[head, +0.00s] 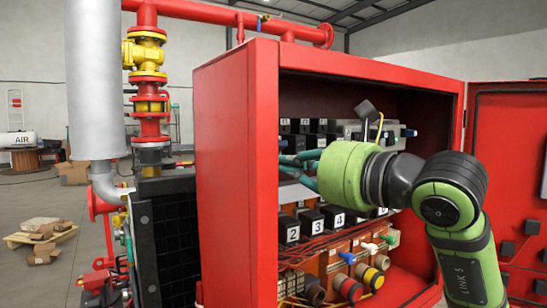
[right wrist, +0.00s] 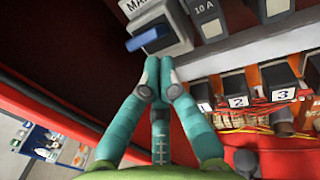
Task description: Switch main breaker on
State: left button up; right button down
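The main breaker (right wrist: 165,22) is a light grey block with a partly cut-off label starting "MA", at the top of the right wrist view. Its blue lever (right wrist: 148,38) sticks out from its front. My right gripper (right wrist: 160,68) has its teal fingers together, with nothing seen between them. The fingertips are just below the lever, close to the breaker's lower edge; I cannot tell whether they touch it. In the head view the right gripper (head: 292,162) reaches inside the red cabinet (head: 235,170), and my arm hides part of the interior. My left gripper is out of view.
A 10 A breaker (right wrist: 208,18) sits right of the main breaker. Numbered black blocks (head: 288,229) and coloured connectors (head: 347,287) fill the lower rows. The cabinet door (head: 507,180) stands open at the right. Pipes (head: 150,90) and a dark radiator (head: 170,235) stand left.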

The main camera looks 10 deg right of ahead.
jog(key=a+b+v, duration=0.1)
jog(key=b+v, duration=0.1)
jog(key=v, duration=0.5)
jog(key=shift+s+f+b, duration=0.25)
jog(key=shift+s+b, duration=0.05)
jog(key=shift+w+a, duration=0.1)
